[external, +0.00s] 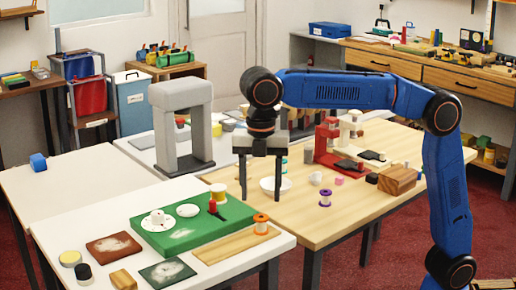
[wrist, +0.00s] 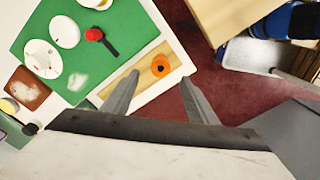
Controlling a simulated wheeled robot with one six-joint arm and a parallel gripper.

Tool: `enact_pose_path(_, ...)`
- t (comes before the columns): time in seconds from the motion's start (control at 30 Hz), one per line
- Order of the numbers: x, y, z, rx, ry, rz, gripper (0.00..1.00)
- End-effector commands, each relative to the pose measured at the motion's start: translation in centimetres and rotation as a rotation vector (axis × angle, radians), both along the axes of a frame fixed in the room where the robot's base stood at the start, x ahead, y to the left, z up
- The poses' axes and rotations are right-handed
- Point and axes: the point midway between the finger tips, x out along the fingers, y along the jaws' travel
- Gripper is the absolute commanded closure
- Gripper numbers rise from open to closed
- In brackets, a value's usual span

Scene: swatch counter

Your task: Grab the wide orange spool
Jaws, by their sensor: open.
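An orange spool (external: 261,225) stands upright on a wooden board at the front right of the white table. In the wrist view I see the orange spool (wrist: 162,62) from above, with a dark hole in its middle. My gripper (external: 261,198) is open and empty, pointing down. In the external picture it appears above the spool. In the wrist view the fingertips of my gripper (wrist: 160,82) lie on either side of a line to the spool, which sits just beyond them. A narrower spool with purple and orange ends (external: 325,198) stands on the wooden table.
The wooden board (external: 222,246) lies beside a green mat (external: 150,239), which holds white dishes, a red-handled tool (external: 213,206) and a yellow spool (external: 218,191). A grey arch-shaped stand (external: 168,100) rises behind. A white bowl (external: 269,184) is on the wooden table.

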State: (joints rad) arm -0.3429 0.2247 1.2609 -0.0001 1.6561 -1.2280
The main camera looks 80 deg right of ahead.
Motion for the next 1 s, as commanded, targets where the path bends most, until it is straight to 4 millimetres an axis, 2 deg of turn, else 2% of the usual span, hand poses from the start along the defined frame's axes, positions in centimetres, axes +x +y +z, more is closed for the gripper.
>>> enact_pose_path(0.13,-0.1,0.0,-2.2,-0.001,0.003,0.000,0.47)
enact_pose_path(0.43,-0.1,-0.1,-4.1,0.000,0.000,0.000,0.47)
enact_pose_path(0.7,-0.2,-0.2,-7.7,-0.001,0.001,0.000,0.47)
enact_pose_path(0.83,-0.2,-0.2,-8.5,0.000,0.000,0.000,0.47)
enact_pose_path(1.0,-0.2,-0.2,-8.7,0.000,-0.001,0.000,0.47)
